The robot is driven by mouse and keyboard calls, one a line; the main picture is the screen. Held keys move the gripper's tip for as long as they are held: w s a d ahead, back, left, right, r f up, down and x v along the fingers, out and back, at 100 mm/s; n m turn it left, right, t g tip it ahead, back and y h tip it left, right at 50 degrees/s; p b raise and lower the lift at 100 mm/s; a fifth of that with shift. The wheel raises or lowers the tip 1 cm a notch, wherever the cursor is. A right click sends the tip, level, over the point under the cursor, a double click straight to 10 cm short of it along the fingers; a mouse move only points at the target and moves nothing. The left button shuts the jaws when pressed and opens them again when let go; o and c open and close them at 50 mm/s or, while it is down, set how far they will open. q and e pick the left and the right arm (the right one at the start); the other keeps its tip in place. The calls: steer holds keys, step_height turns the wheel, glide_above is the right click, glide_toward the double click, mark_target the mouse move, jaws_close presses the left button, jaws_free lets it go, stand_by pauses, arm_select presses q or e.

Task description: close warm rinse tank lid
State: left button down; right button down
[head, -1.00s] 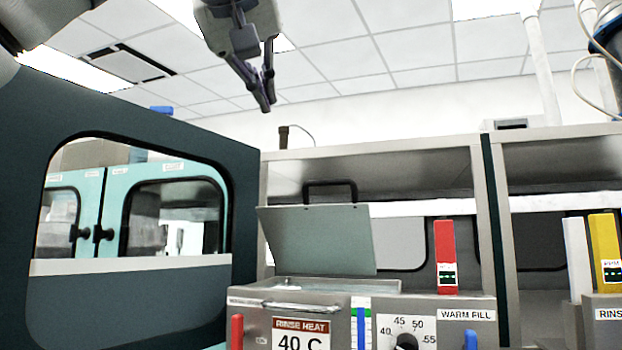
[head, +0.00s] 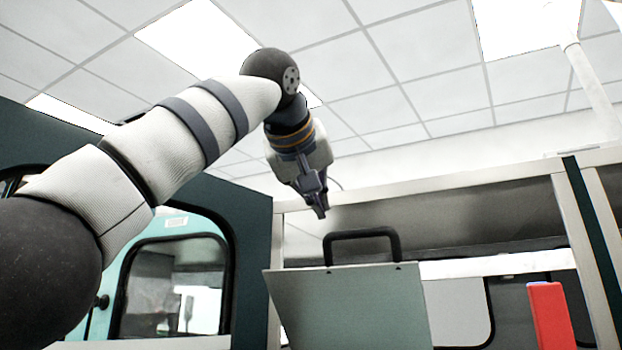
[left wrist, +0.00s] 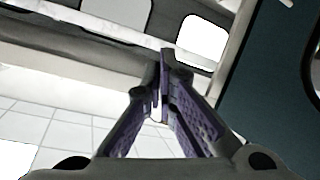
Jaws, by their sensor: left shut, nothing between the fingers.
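The warm rinse tank lid (head: 350,305) is a grey-green panel standing raised and tilted in the lower middle of the head view. A black bar handle (head: 362,234) is fixed along its top edge. The tank under the lid is out of the frame. My left gripper (head: 321,213) is shut and empty, fingers pointing down, just above and left of the handle in the picture; I see no contact. In the left wrist view the closed fingers (left wrist: 162,115) show with nothing between them, and neither lid nor handle shows. My right gripper is not in view.
A red upright block (head: 552,315) stands right of the lid. A metal frame post (head: 588,250) rises further right. A dark teal wall panel with a window (head: 248,225) stands at the left. Behind the lid is a grey recess with a window opening (head: 460,310).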

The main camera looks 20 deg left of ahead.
mark_target(325, 239)
arm_select(q)
steer(key=shift+s+d+f, duration=0.35)
steer(key=shift+s+f, duration=0.1)
steer(key=shift+f, duration=0.3)
steer(key=shift+s+d+f, duration=0.35)
steer(key=shift+s+f, duration=0.1)
steer(key=shift+f, duration=0.3)
